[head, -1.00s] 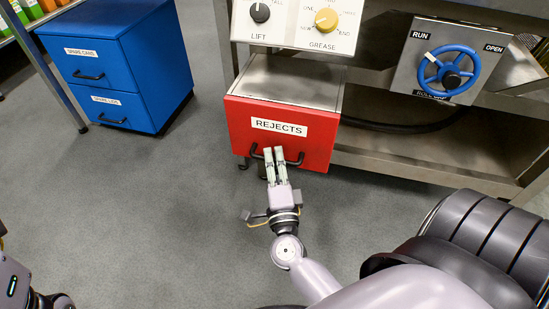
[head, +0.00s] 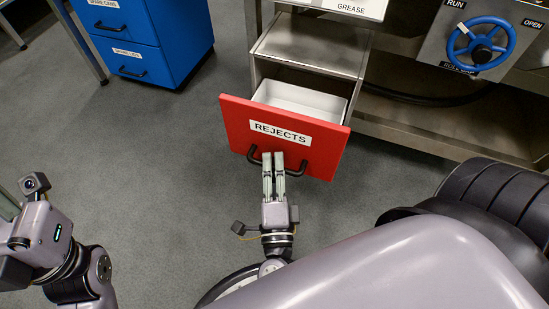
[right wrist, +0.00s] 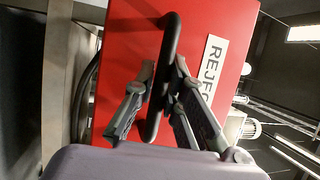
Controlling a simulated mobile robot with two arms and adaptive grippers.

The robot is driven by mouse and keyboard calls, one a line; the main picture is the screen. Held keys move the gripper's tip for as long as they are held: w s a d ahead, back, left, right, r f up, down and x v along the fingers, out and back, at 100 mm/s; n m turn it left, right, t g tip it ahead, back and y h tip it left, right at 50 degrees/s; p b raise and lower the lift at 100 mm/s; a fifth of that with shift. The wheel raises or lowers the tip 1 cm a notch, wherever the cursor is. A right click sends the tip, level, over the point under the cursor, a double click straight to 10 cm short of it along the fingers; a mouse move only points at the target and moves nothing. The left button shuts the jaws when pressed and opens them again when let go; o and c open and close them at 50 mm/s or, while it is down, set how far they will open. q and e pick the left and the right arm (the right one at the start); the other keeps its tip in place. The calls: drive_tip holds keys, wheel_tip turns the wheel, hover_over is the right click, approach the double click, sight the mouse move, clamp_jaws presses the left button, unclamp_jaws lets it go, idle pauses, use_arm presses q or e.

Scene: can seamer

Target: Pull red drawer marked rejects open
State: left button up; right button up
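The red drawer front (head: 235,122) marked REJECTS stands out from its steel cabinet, and the drawer is open. A white bin interior (head: 300,97) shows behind the front. My right gripper (head: 273,157) is at the black bar handle (head: 301,167) on the drawer front. In the right wrist view, the handle (right wrist: 170,45) runs between the fingers of my right gripper (right wrist: 164,75), which are closed around it. My left gripper (head: 8,205) is partly in view at the left edge, away from the drawer; its fingers are mostly cut off.
A blue drawer cabinet (head: 180,35) stands at the upper left. A steel bench (head: 430,140) with a blue handwheel (head: 482,45) is at the right. Grey floor (head: 170,150) to the drawer's left is clear.

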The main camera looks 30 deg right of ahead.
drive_tip(key=o, duration=0.4)
drive_tip(key=v, duration=0.7)
drive_tip(key=shift+s, duration=0.2)
idle(0.4)
